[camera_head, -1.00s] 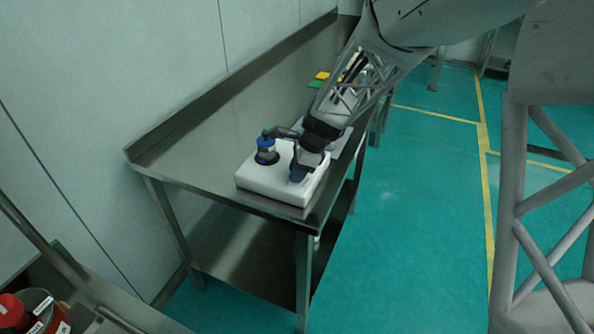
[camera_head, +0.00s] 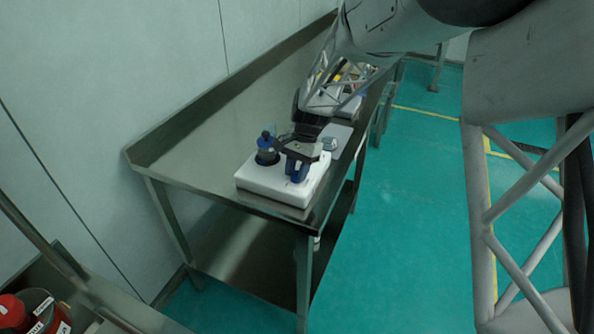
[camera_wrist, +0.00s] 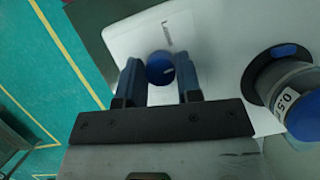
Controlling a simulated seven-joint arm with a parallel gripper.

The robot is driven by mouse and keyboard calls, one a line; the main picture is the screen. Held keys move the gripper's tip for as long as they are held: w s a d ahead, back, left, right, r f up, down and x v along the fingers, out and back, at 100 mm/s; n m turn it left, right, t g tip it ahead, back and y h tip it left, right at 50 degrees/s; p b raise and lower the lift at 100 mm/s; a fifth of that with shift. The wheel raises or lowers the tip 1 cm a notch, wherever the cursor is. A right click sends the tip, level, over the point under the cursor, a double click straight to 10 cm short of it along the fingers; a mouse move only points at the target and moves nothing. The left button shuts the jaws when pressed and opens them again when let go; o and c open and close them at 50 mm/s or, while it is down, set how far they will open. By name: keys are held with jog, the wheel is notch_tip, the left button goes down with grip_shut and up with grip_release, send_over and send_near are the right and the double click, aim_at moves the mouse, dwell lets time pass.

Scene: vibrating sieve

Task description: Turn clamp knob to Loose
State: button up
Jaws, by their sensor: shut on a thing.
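The white sieve machine (camera_head: 266,182) sits on the near end of the steel bench. Its clamp knob is the small blue round one (camera_wrist: 160,67), on the right part of the white top. A faint line of lettering runs beside the knob in the wrist view, too small to read. My gripper (camera_wrist: 158,62) is over the knob with a finger on each side of it, shut on it; in the head view my gripper (camera_head: 297,165) reaches down to the machine's right side. The blue-capped sieve unit (camera_head: 267,148) stands left of my gripper; the wrist view shows its "0.5" label (camera_wrist: 290,98).
The steel bench (camera_head: 195,155) has free room left of the machine and a raised back edge along the wall. Other items (camera_head: 340,100) stand farther along it behind my arm. A red-capped container (camera_head: 45,315) is at the lower left.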

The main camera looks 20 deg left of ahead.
jog(key=n+h, duration=0.2)
jog(key=n, duration=0.3)
jog(key=shift+a+n, duration=0.15)
jog(key=shift+n, duration=0.15)
jog(key=n+h, duration=0.1)
jog(key=n, duration=0.1)
jog(key=n+t+h, duration=0.1)
jog(key=n, duration=0.2)
jog(key=shift+s, duration=0.1)
jog(key=shift+n, duration=0.3)
jog(key=o, duration=0.9)
jog(key=shift+t, duration=0.3)
jog(key=v, duration=0.7)
jog(key=shift+r, duration=0.35)
jog(key=shift+a, duration=0.15)
